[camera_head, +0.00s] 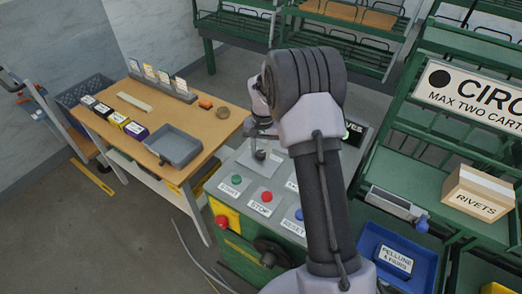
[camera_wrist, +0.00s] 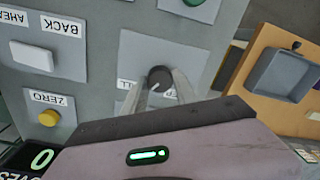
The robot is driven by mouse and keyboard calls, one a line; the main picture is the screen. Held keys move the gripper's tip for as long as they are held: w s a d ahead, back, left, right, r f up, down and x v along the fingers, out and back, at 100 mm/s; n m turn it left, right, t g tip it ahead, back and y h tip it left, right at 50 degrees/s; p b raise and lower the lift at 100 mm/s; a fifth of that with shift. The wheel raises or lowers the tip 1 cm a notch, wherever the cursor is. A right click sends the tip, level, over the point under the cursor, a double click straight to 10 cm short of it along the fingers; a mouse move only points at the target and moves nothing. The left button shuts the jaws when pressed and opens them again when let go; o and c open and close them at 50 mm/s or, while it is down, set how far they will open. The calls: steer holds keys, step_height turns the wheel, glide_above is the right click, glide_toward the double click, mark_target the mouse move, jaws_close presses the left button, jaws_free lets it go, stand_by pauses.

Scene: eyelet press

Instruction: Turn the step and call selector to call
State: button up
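The selector (camera_wrist: 160,77) is a round dark knob on a pale plate in the wrist view. A light mark on it slants toward the lower left in that view. In the head view the selector (camera_head: 260,155) sits at the panel's back left, below my gripper (camera_head: 261,137).
The panel has a green START button (camera_head: 236,180), a red STOP button (camera_head: 267,197) and a blue RESET button (camera_head: 299,214). A yellow ZERO button (camera_wrist: 48,118) and a white button (camera_wrist: 32,56) show in the wrist view. A wooden table (camera_head: 215,110) with a grey tray (camera_head: 174,146) stands left.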

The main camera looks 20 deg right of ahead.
mark_target(263, 153)
steer(key=o, duration=0.4)
steer(key=shift+o, duration=0.2)
step_height(263, 153, up, 17)
steer(key=p, duration=0.4)
steer(key=shift+s+d+r, duration=0.2)
steer(key=shift+d, duration=0.1)
